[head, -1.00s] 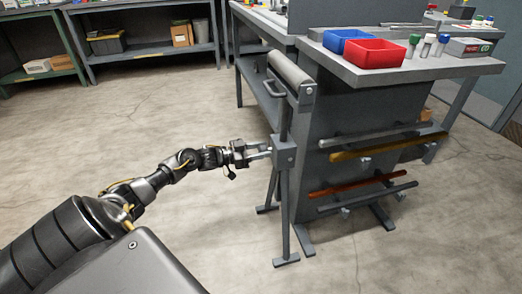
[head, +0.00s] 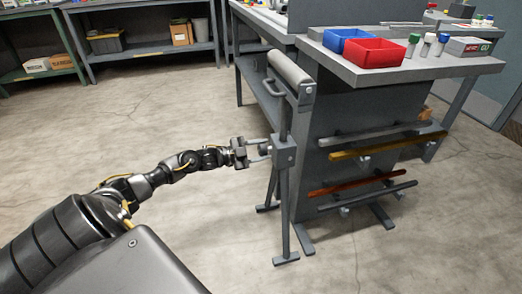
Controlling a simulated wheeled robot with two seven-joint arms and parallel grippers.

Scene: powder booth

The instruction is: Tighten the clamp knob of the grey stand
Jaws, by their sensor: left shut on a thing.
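The grey stand (head: 286,195) is upright on the floor at the end of the workbench, with a roller (head: 289,68) and a curved handle at its top and splayed feet below. Its clamp block (head: 285,150) sits midway up the post. The clamp knob (head: 264,150) is on the block's left side, small and mostly hidden between my fingers. My left gripper (head: 262,150) reaches in from the left at knob height and is shut on the knob. My right gripper is not in view.
The workbench (head: 400,74) carries a blue bin (head: 346,39), a red bin (head: 375,52) and small bottles. Bars on hooks (head: 388,148) stick out from the panel right of the stand. Shelves (head: 150,47) stand at the back. The floor (head: 150,115) left of the stand is clear.

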